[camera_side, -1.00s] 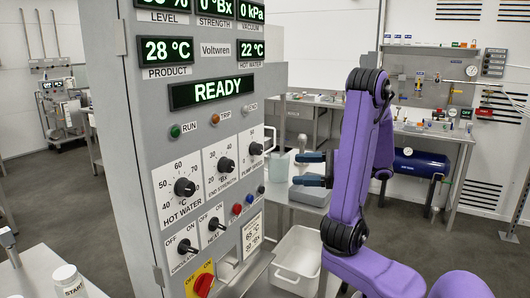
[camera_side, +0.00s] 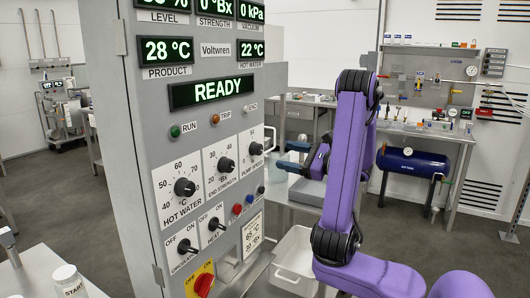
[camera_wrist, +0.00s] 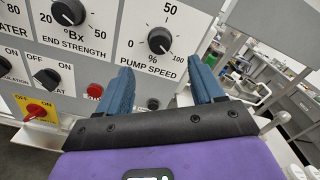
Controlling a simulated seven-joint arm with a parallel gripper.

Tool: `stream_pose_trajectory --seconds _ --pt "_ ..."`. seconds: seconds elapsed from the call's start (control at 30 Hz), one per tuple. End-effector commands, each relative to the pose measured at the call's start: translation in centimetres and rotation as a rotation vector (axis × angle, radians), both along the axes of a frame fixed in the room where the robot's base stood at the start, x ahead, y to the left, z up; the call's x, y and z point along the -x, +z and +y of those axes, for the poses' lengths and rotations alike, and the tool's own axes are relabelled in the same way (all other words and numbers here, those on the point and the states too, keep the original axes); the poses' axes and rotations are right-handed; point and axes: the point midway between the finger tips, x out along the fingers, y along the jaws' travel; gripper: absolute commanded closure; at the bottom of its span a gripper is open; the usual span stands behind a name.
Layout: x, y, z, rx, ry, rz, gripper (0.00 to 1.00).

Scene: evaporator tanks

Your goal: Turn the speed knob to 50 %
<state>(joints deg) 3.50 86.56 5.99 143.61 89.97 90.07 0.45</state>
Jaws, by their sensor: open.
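The pump speed knob (camera_wrist: 159,40) is round and black on a white plate, with a scale marked 0, 50 and 100 around it. It also shows at the right edge of the panel front in the side view (camera_side: 256,149). I cannot tell exactly where its pointer sits. My gripper (camera_wrist: 157,70) is open and empty, with two blue fingers. In the wrist view the fingertips lie just below the knob, one toward each side. In the side view my gripper (camera_side: 291,156) is right of the knob, with a gap between them.
The grey panel (camera_side: 140,130) also carries the end strength knob (camera_side: 226,164), the hot water knob (camera_side: 184,187), small switches and a red-and-yellow main switch (camera_side: 203,285). Its display (camera_side: 218,91) reads READY. A white bin (camera_side: 296,262) stands below my gripper.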

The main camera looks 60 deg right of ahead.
Motion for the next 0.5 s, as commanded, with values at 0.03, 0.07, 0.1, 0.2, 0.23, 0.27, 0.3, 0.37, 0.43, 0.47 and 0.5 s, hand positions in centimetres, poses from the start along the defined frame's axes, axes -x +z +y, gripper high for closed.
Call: stream_pose_trajectory --seconds 0.03,0.07,0.1,0.2,0.23,0.27,0.3,0.37,0.43,0.47,0.5 --pt "-1.1 0.0 0.1 0.0 0.008 0.001 0.33" --pt "-1.7 0.0 0.1 0.001 0.008 0.001 0.33" --pt "-2.4 0.0 0.1 0.0 0.008 0.001 0.33" --pt "-4.2 0.0 0.1 0.001 0.007 0.0 0.33" --pt "-4.7 -0.1 0.1 0.001 0.007 0.002 0.33" --pt "-5.2 0.0 0.1 0.001 0.005 0.001 0.33" --pt "-5.8 0.0 0.1 0.001 0.006 0.0 0.33" --pt "-6.6 0.0 0.1 0.001 0.005 0.002 0.33" --pt "-7.3 0.0 0.0 0.001 0.003 0.001 0.33" --pt "-7.6 0.0 0.0 0.001 0.003 0.002 0.33" --pt "-7.9 0.0 0.0 0.001 0.003 0.001 0.33"
